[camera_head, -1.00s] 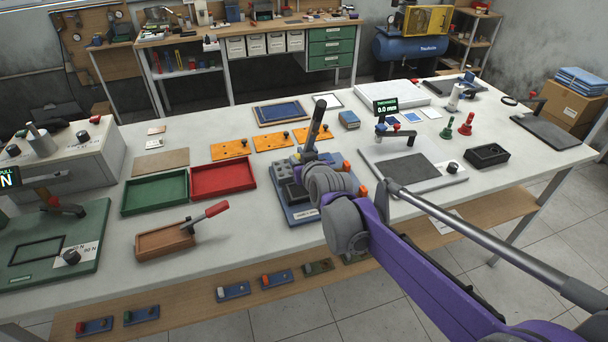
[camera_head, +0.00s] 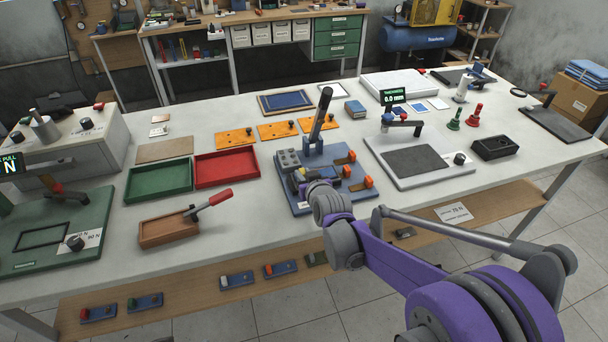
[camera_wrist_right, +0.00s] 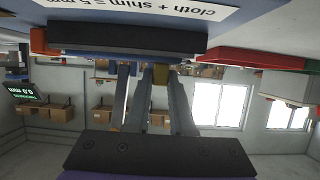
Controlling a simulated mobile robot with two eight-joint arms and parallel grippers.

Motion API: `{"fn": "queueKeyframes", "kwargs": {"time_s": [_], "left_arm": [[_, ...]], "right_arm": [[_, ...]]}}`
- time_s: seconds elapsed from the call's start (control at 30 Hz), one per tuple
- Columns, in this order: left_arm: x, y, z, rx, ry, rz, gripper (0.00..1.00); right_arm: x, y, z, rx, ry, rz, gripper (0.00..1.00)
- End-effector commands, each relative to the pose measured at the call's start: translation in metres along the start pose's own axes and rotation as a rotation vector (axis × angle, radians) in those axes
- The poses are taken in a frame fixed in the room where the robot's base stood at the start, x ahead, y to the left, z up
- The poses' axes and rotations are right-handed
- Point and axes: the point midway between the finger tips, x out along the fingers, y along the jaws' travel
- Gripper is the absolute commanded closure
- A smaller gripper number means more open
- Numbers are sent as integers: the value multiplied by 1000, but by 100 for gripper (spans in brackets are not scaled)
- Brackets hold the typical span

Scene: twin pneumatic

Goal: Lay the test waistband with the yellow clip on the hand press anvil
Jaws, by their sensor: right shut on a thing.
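The hand press has a blue base (camera_head: 312,206) with a dark upright lever (camera_head: 321,112) and grey blocks (camera_head: 287,160) at its left. My right gripper (camera_head: 301,181) is over the front left of this base, mostly hidden by its own wrist. In the right wrist view its fingers (camera_wrist_right: 150,95) are shut on a small piece with a yellow part (camera_wrist_right: 160,88), which I take to be the yellow-clip waistband. The band is mostly hidden, and I cannot tell whether it touches the anvil. My left gripper is not in view.
Orange-tipped parts (camera_head: 369,181) stand on the base's right side. A red tray (camera_head: 226,181) and a brown box with a red-handled lever (camera_head: 168,232) lie to the left. A grey plate fixture (camera_head: 420,177) is to the right. Small clipped pieces (camera_head: 237,280) lie on the lower shelf.

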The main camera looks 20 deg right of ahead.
Motion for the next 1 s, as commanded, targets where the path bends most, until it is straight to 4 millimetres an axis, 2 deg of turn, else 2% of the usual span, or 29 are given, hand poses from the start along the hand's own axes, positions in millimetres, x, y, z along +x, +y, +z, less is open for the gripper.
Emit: {"fn": "queueKeyframes", "kwargs": {"time_s": [0.17,0.2,0.33,0.37,0.73,0.87,1.0], "left_arm": [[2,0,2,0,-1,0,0],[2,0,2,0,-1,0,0],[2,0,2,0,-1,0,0],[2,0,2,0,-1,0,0],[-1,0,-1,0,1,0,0],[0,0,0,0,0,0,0],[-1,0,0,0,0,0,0]], "right_arm": [[1,0,3,0,0,0,100],[1,0,3,0,0,0,75],[1,0,2,0,0,0,52],[1,0,2,0,0,0,49],[-2,0,-2,0,1,0,49],[-18,0,-1,1,0,0,49],[-46,0,-1,0,0,0,49]]}}
